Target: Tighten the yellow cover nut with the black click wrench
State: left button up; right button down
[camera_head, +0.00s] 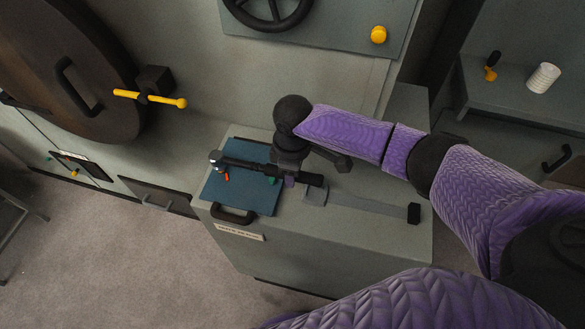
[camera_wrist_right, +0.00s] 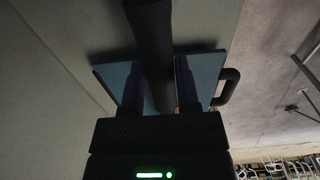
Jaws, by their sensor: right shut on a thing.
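The black click wrench (camera_head: 245,165) is a long dark bar with a round metal head at its left end, above the blue mat (camera_head: 228,196). My right gripper (camera_head: 288,178) is shut on its handle side. In the right wrist view the dark shaft (camera_wrist_right: 153,45) runs between the two fingers (camera_wrist_right: 160,88). A yellow bar (camera_head: 152,98) with a round end passes through a black block at the edge of the big round brown cover (camera_head: 75,85). I cannot tell whether this is the cover nut. My left gripper is out of view.
The mat lies on a grey cabinet with a black handle (camera_head: 233,216); small red and green items lie on the mat. A grey bar tool (camera_head: 365,202) lies to the right. A panel holds a handwheel (camera_head: 270,12) and yellow knob (camera_head: 378,35).

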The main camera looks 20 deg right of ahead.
jog(key=shift+f, duration=0.5)
